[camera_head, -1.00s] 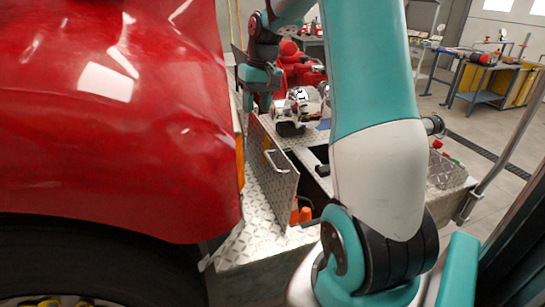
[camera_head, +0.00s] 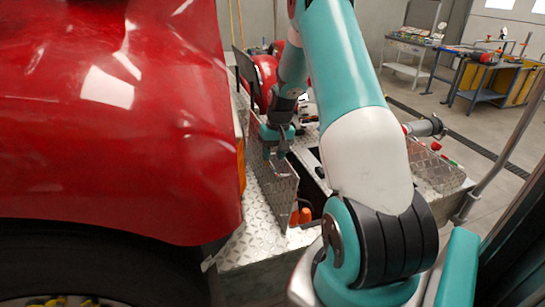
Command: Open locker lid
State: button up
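The locker lid (camera_head: 284,195) is a diamond-plate panel standing raised on the left side of the locker opening (camera_head: 306,200). Orange items (camera_head: 300,215) show inside the opening. My gripper (camera_head: 274,158) points down at the lid's upper left part, where its fingers overlap the panel in the picture. The lid's handle is hidden behind or between the fingers. I cannot tell whether the fingers touch the lid or are shut on the handle.
The large red vehicle body (camera_head: 110,110) fills the left side, close to the lid. The diamond-plate bumper deck (camera_head: 255,235) runs below it. A red pump part (camera_head: 265,80) stands behind my gripper. Workbenches (camera_head: 480,80) stand far off at the right.

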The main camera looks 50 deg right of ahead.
jog(key=shift+w+a+f, duration=0.1)
jog(key=shift+f, duration=1.05)
grip_shut()
jog(key=shift+s+d+f+b, duration=0.15)
jog(key=shift+s+d, duration=0.2)
jog(key=shift+d, duration=0.25)
jog(key=shift+s+d+r+b, duration=0.1)
jog(key=shift+s+d, duration=0.3)
jog(key=shift+d, duration=0.25)
jog(key=shift+s+d+f+b, duration=0.15)
jog(key=shift+s+d, duration=0.2)
jog(key=shift+d, duration=0.25)
grip_release()
jog(key=shift+r, duration=0.25)
notch_tip(320, 180, up, 17)
jog(key=s+d+b, duration=0.1)
jog(key=d+b, duration=0.1)
jog(key=b, duration=0.1)
jog(key=shift+s, duration=0.1)
